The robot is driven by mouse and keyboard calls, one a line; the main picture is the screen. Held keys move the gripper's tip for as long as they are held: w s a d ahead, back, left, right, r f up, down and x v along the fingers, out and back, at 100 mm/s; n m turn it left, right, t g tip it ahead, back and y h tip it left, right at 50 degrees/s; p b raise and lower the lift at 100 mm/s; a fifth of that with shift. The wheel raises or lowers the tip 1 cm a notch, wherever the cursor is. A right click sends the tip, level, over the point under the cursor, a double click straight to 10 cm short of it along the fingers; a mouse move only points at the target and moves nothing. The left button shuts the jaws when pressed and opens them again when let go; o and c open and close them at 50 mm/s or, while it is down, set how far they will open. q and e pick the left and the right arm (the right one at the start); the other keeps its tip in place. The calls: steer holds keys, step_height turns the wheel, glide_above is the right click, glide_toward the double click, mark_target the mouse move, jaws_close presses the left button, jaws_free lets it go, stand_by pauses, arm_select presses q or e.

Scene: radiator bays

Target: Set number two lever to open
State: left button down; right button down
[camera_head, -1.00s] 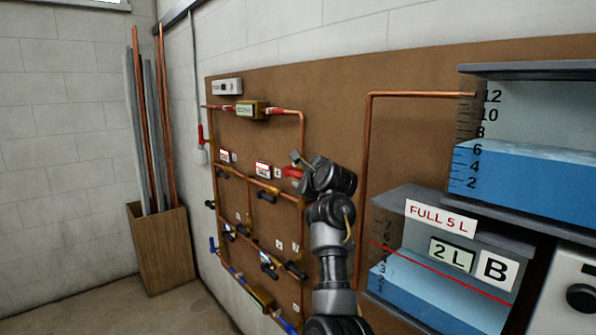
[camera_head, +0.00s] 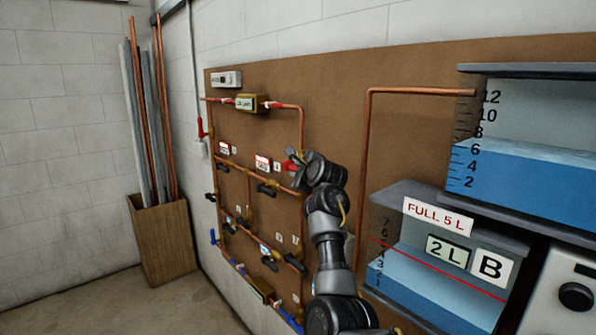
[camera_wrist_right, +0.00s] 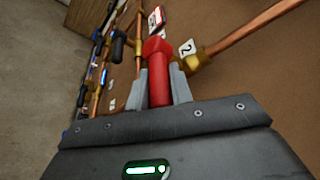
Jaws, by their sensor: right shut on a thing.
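A red lever (camera_wrist_right: 158,75) sits on a brass valve with a white tag marked 2 (camera_wrist_right: 187,47) beside it in the right wrist view. My right gripper (camera_wrist_right: 159,92) has one grey finger on each side of the lever and is shut on it. In the head view my right gripper (camera_head: 297,158) is at the panel's upper pipes, and the red lever (camera_head: 288,167) shows just left of its fingers. The gripper hides part of the valve there. My left gripper is not in view.
Copper pipes with several black-handled valves (camera_head: 266,190) cover the brown board (camera_head: 335,120) left of my arm.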

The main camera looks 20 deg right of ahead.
step_height(320, 180, up, 2)
steer(key=g+p, duration=0.2)
steer(key=p, duration=0.5)
steer(key=shift+w+n+g+h+p, duration=0.1)
steer(key=shift+n+g+h+p, duration=0.2)
steer(key=shift+g+p, duration=0.1)
steer(key=shift+w+g, duration=0.1)
steer(key=shift+g, duration=0.6)
steer(key=shift+w+a+r+n+g+h, duration=0.1)
steer(key=shift+r+n+g+h, duration=0.15)
steer(key=shift+g, duration=0.3)
steer(key=shift+w+a+r+n+g+h, duration=0.15)
steer(key=shift+g+h, duration=0.1)
steer(key=shift+g, duration=0.3)
steer(key=shift+d, duration=0.1)
steer(key=c, duration=1.3)
jaws_free()
steer(key=shift+o, duration=0.2)
